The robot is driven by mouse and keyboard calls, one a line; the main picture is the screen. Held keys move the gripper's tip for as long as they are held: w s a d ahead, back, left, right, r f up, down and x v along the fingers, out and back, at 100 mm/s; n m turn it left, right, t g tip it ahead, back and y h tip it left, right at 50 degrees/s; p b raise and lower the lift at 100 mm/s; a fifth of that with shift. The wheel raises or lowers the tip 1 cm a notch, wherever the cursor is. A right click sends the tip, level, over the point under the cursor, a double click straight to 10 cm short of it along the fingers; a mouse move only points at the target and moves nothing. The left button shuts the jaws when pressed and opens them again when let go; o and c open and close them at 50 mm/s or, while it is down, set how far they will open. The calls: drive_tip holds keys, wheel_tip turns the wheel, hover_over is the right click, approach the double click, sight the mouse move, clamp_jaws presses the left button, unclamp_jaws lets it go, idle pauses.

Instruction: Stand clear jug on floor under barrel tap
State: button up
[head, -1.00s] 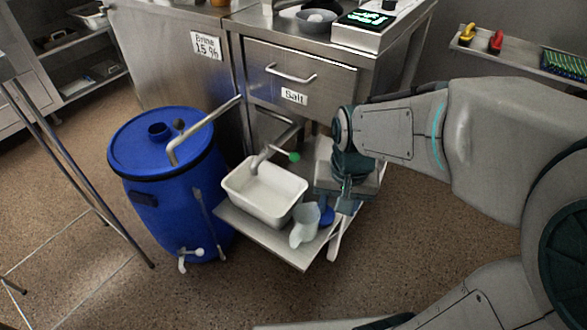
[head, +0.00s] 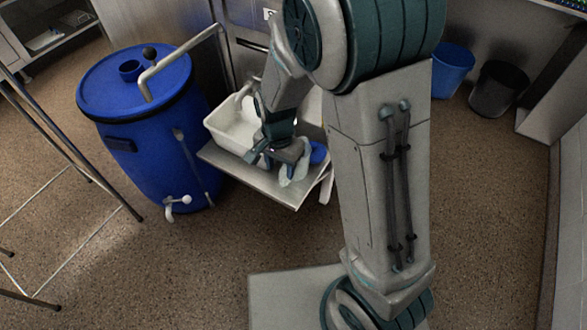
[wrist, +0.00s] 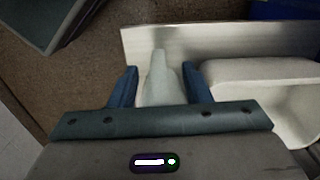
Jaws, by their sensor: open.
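The clear jug (head: 296,172) stands at the front right of the low steel shelf (head: 250,181), partly hidden by my gripper (head: 277,160). In the wrist view the jug (wrist: 160,82) lies between the two blue fingers of my open gripper (wrist: 160,78), with a gap visible by the right finger. I cannot tell whether the left finger touches it. The blue barrel (head: 150,160) stands on the floor to the left of the shelf. Its white tap (head: 178,206) is low on the front, above the floor.
A white basin (head: 224,134) sits on the shelf behind the jug, with a blue item (head: 319,153) at the right. A metal rack (head: 70,150) stands at the left. Blue (head: 452,72) and black (head: 500,88) bins stand at the back right. The floor before the tap is clear.

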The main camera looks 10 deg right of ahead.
drive_tip(key=shift+d+f+b, duration=0.15)
drive_tip(key=shift+f+b, duration=1.55)
drive_tip(key=shift+f, duration=1.45)
drive_tip(key=shift+r, duration=0.1)
clamp_jaws()
